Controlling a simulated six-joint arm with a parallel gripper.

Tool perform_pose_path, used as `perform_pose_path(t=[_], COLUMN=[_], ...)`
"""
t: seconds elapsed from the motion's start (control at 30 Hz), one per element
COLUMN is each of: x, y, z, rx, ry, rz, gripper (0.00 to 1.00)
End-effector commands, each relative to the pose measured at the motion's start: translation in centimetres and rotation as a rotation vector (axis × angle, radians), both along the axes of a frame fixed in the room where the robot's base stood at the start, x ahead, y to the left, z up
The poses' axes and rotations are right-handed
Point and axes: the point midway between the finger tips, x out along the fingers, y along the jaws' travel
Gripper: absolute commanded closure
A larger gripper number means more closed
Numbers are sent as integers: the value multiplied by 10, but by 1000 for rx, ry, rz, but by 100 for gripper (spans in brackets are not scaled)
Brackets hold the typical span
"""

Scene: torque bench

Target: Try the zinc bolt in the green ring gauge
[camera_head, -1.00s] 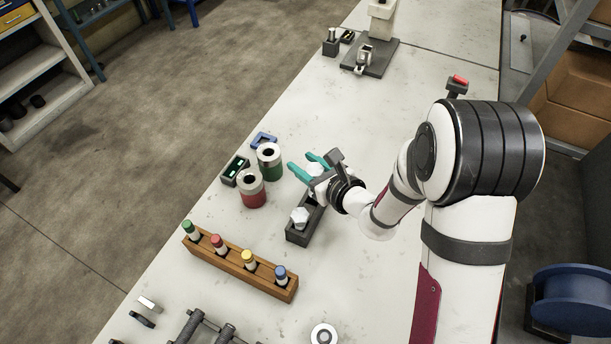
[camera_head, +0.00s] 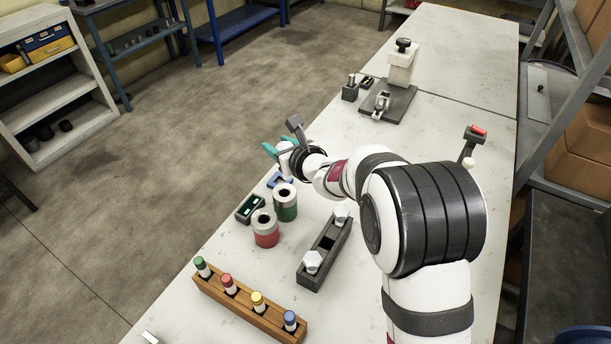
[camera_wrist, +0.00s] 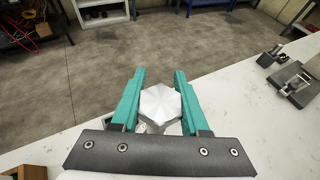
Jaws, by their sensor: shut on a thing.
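My gripper (camera_head: 272,149) is shut on a bright silvery hex-headed bolt, its head (camera_wrist: 160,104) between the teal fingers (camera_wrist: 127,105) in the wrist view. The bolt's shank is mostly hidden. The green ring gauge (camera_head: 286,211), a green cylinder with a pale top and a dark central hole, stands upright on the bench. My gripper is raised, appearing just beyond the gauge in the head view. The bolt is apart from the gauge.
A red ring gauge (camera_head: 266,239) stands beside the green one. A dark bolt rack (camera_head: 323,269) holds two bolts, with an empty slot between. A dark tray (camera_head: 247,216), a blue holder (camera_head: 273,181) and a wooden marker rack (camera_head: 234,306) are nearby.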

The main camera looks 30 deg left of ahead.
Motion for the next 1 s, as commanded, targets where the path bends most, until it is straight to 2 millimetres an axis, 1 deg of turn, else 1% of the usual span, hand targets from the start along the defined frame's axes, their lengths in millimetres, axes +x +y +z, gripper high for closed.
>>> perform_pose_path(t=[0.03, 0.1, 0.37, 0.43, 0.53, 0.8, 1.0], x=[1, 2, 3, 3, 2, 2, 3], y=[8, 13, 13, 13, 13, 13, 13], z=[4, 7, 7, 5, -4, -37, -50], rx=[4, 7, 7, 6, 7, 6, 6], ry=[-1, 1, 2, 3, 4, 4, 2], rz=[-2, -5, -8, -8, -7, -7, -7], gripper=[100, 100, 100, 100, 100, 100, 100])
